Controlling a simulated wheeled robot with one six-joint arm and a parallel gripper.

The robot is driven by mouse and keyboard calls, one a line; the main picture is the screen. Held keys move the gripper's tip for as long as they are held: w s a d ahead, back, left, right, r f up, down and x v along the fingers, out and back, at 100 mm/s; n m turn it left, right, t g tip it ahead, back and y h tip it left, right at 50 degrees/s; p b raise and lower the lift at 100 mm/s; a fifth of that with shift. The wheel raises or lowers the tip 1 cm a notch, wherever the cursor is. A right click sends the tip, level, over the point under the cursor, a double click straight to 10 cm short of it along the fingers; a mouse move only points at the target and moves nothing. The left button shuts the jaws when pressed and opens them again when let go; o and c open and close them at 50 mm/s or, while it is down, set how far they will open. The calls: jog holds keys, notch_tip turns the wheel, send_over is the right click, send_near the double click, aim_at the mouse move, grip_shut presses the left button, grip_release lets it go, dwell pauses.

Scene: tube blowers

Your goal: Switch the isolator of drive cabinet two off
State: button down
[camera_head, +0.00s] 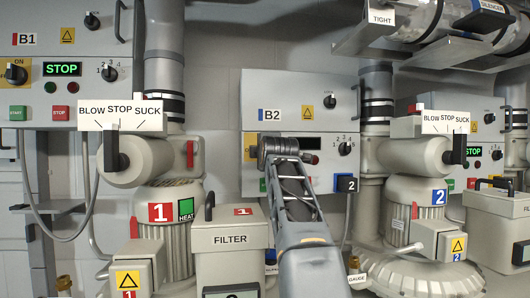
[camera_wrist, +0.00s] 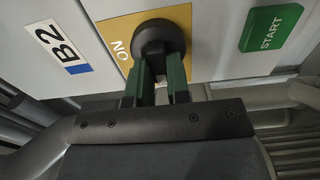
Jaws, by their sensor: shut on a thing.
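Drive cabinet two is the light grey box marked B2 (camera_head: 284,90) in the middle of the head view. Its isolator is a round black knob (camera_wrist: 158,38) on a yellow plate (camera_wrist: 116,28); the plate's left part also shows in the head view (camera_head: 250,150). My gripper (camera_wrist: 160,88) has its two green fingers shut on the knob's grip, straight in front of the plate. The word ON is readable beside the knob; no OFF mark shows. The fingers hide the grip, so I cannot tell the handle's exact angle. In the head view my arm hides the knob.
A green START button (camera_wrist: 270,28) is right of the isolator in the wrist view. The B2 display (camera_head: 311,143) looks dark, with a selector knob (camera_head: 345,148) beside it. Cabinet B1 (camera_head: 92,55) shows STOP. A FILTER box (camera_head: 230,250) and blower two (camera_head: 415,200) stand below.

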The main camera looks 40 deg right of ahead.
dwell(0.4)
jog(key=c, duration=1.1)
grip_release()
jog(key=b+v, duration=0.5)
jog(key=v, duration=0.9)
jog(key=shift+b, duration=0.3)
jog(key=shift+d, duration=0.1)
